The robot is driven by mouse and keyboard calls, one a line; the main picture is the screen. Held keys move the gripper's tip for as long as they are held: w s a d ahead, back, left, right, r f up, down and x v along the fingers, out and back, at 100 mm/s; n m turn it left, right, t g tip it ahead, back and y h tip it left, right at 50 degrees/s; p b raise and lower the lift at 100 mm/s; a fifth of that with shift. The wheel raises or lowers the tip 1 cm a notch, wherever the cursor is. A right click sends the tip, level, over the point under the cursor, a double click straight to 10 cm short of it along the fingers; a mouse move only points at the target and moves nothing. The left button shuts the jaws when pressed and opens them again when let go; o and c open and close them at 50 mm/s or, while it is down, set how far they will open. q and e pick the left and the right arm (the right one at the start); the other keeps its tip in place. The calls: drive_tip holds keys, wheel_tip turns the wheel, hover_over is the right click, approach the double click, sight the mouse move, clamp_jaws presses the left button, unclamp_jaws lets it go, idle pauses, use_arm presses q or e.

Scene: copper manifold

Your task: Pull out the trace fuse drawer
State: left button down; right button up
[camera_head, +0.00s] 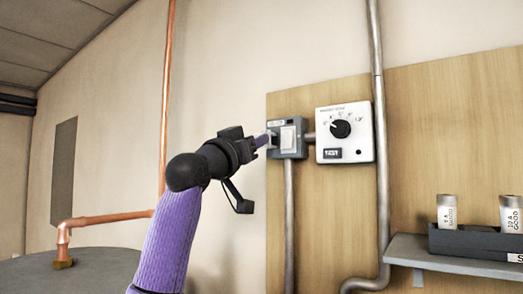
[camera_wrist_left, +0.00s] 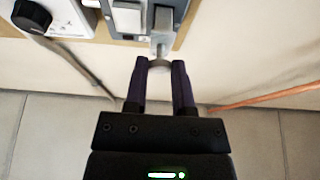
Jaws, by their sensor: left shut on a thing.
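A small grey fuse box (camera_head: 301,146) with a white front panel (camera_head: 288,137) is fixed to the wooden board. My left gripper (camera_head: 266,140) reaches the left part of this box. In the left wrist view my left gripper (camera_wrist_left: 160,64) has its two purple fingers shut on a light grey pull of the fuse drawer (camera_wrist_left: 162,44), at the edge of the box. The fingers partly cover the pull, and I cannot tell how far the drawer stands out. My right gripper is in neither view.
A white dial box (camera_head: 345,156) with a black knob sits right of the fuse box. Grey conduits (camera_head: 378,100) run down the board. A shelf (camera_head: 450,259) at right holds a dark tray (camera_head: 470,241) with two white fuses. A copper pipe (camera_head: 168,90) stands at left.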

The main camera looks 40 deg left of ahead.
use_arm(q)
drive_tip(key=c, duration=0.8)
unclamp_jaws()
drive_tip(key=o, duration=0.4)
drive_tip(key=shift+s+r, duration=0.1)
drive_tip(key=shift+s, duration=0.25)
drive_tip(key=shift+c, duration=0.2)
drive_tip(key=shift+w, duration=0.15)
drive_tip(key=b+v, duration=0.6)
drive_tip(key=v, duration=0.4)
